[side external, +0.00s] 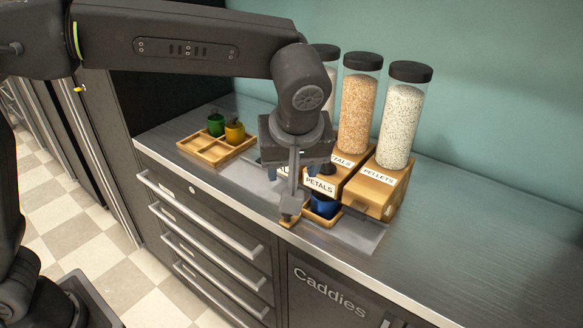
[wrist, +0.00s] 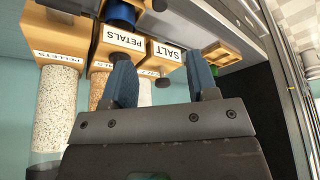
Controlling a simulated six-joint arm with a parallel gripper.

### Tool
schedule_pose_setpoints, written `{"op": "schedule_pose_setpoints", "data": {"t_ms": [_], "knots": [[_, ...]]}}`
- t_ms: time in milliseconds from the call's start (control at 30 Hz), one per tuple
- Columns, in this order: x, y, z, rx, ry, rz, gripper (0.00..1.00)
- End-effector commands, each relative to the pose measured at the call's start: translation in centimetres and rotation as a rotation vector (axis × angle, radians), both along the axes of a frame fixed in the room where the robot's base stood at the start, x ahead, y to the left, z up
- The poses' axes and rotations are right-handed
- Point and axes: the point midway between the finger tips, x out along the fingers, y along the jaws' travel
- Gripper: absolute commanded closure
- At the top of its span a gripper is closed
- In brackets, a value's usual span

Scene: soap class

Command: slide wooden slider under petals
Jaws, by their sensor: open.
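The wooden slider (side external: 307,216) is low in front of the dispensers, partly hidden by my gripper. A blue cup (side external: 325,206) is in or on it, below the PETALS label (side external: 320,186). In the wrist view the blue cup (wrist: 122,13) lines up with the upside-down PETALS label (wrist: 124,39). My gripper (side external: 290,208) points down just left of the cup. In the wrist view my gripper (wrist: 157,58) has its two blue fingers apart with nothing seen held between them. Whether a finger touches the slider I cannot tell.
Wooden dispensers carry clear canisters; the PELLETS one (side external: 385,185) stands right. A SALT label (wrist: 162,50) shows beside PETALS. The counter's right part (side external: 480,230) is clear.

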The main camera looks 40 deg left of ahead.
Motion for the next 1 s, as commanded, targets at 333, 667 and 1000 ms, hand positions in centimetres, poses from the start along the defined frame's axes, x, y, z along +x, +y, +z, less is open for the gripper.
{"op": "schedule_pose_setpoints", "data": {"t_ms": [333,667,1000], "knots": [[-0.5,-0.5,1.7,-0.001,-0.001,0.0,0.47],[-1.1,-0.3,2.9,-0.001,-0.001,-0.001,0.47],[-2.3,0.2,5.1,-0.001,-0.001,0.0,0.47]]}}
